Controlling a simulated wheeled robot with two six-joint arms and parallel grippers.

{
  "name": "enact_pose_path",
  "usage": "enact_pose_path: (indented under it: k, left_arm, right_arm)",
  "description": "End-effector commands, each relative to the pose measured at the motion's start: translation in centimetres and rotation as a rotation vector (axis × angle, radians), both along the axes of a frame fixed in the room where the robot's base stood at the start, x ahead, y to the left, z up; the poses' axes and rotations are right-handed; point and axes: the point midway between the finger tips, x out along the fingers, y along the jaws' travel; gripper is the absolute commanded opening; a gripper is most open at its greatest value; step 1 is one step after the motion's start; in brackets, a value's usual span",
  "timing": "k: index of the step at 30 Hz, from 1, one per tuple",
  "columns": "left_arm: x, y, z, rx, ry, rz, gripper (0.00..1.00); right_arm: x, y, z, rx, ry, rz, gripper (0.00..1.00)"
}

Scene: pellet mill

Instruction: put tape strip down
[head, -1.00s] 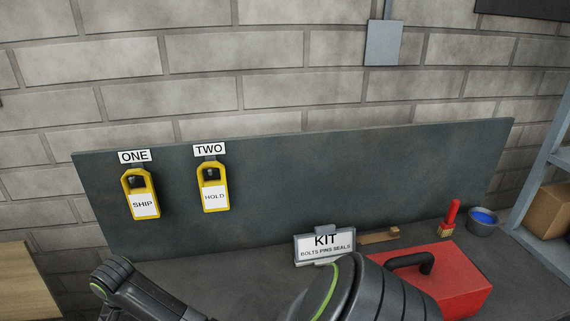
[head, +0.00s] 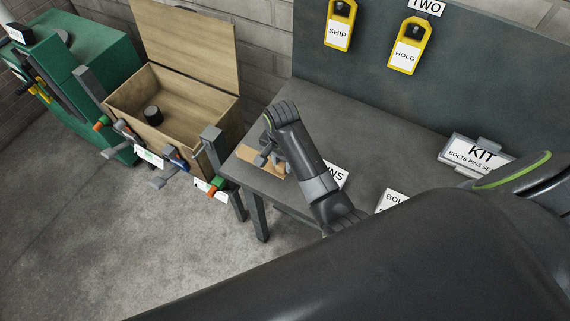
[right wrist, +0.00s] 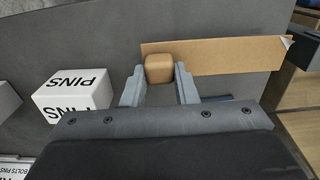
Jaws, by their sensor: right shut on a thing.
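The tape strip is a flat tan strip with a rounded block at one end. It shows at the left end of the grey bench in the head view (head: 248,154) and across the upper right of the right wrist view (right wrist: 215,56). My right gripper (head: 270,160) is shut on the strip's block (right wrist: 158,68), which sits between its two fingers in the right wrist view. The strip is at or just over the bench top near its left edge; I cannot tell whether it touches. My left gripper is not in view.
A white PINS block (right wrist: 75,92) stands beside the gripper. An open wooden box (head: 190,110) with a dark round thing inside is left of the bench (head: 350,125). A green machine (head: 85,60) is at far left.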

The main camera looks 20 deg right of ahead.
Motion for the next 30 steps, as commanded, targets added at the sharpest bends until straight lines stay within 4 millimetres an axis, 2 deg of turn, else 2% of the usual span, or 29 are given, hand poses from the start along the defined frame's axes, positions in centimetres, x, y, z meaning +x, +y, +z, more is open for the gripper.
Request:
enact_pose_path:
  k: [11,23,24,28,30]
  left_arm:
    - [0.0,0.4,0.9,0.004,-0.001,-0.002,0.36]
    - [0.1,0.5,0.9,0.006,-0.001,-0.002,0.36]
    - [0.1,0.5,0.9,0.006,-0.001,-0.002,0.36]
    - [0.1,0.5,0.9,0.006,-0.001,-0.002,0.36]
    - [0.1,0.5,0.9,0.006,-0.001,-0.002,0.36]
  right_arm:
    - [-0.1,0.0,-4.1,0.000,0.002,0.000,0.05]
    - [0.0,0.0,-4.6,0.000,0.000,0.000,0.05]
    - [0.0,0.0,-4.6,-0.001,-0.001,-0.001,0.30]
    - [0.0,0.0,-4.6,-0.001,-0.001,-0.001,0.47]
    - [0.0,0.0,-4.6,0.000,0.000,-0.001,0.48]
